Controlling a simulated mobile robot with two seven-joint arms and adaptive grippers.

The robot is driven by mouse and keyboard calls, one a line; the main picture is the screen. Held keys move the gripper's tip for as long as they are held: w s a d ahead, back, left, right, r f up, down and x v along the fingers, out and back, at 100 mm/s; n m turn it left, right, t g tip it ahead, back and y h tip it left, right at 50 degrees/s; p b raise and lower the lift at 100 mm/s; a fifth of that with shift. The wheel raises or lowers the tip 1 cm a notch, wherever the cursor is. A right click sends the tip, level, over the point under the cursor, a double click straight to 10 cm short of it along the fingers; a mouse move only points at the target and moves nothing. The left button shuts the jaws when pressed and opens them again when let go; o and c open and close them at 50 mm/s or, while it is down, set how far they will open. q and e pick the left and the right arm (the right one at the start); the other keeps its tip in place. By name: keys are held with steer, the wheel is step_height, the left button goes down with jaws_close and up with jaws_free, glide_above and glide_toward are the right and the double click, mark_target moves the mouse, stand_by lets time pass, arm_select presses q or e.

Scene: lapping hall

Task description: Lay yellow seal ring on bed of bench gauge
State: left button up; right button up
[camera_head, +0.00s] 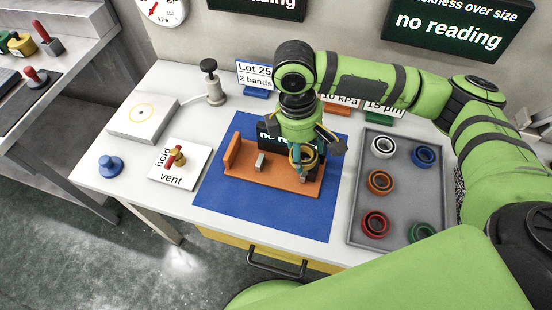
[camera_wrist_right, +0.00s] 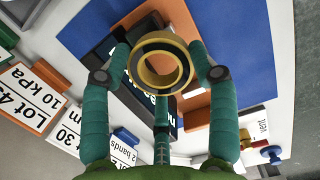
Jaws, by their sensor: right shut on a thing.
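The yellow seal ring (camera_wrist_right: 160,63) is between the fingertips of my right gripper (camera_wrist_right: 160,68) in the right wrist view, its opening facing the camera. In the head view the right gripper (camera_head: 303,163) is over the right part of the orange bench gauge (camera_head: 268,179), with the ring (camera_head: 305,155) partly hidden by the fingers. The gauge stands on a blue mat (camera_head: 216,204), with an upright orange end at left, a small grey block on its bed and a dark display behind. I cannot tell whether the ring touches the bed. My left gripper is out of view.
A grey tray (camera_head: 356,226) at right holds white, blue, orange, red and green rings. Left of the mat are a hold/vent card (camera_head: 172,178) with a red-handled valve, a blue knob (camera_head: 110,165) and a white block (camera_head: 128,127). Small label signs stand behind.

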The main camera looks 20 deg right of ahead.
glide_above(278, 168)
steer(key=f, duration=0.3)
steer(key=shift+w+a+f, duration=0.25)
steer(key=shift+f, duration=0.15)
steer(key=f, duration=0.2)
steer(key=s+f+p, duration=0.1)
steer(key=shift+f, duration=0.4)
steer(key=shift+s+f, duration=0.1)
steer(key=o, duration=0.8)
steer(key=shift+w+f, duration=0.15)
steer(key=shift+w, duration=0.1)
steer(key=o, duration=0.4)
steer(key=shift+w+f, duration=0.1)
steer(key=shift+w, duration=0.3)
steer(key=shift+s+r, duration=0.2)
steer(key=shift+r, duration=0.1)
steer(key=shift+w+r, duration=0.2)
steer(key=shift+r, duration=0.3)
steer(key=r, duration=0.3)
steer(key=a+r+b, duration=0.1)
steer(key=r, duration=0.7)
steer(key=shift+w+a, duration=0.2)
steer(key=shift+w, duration=0.2)
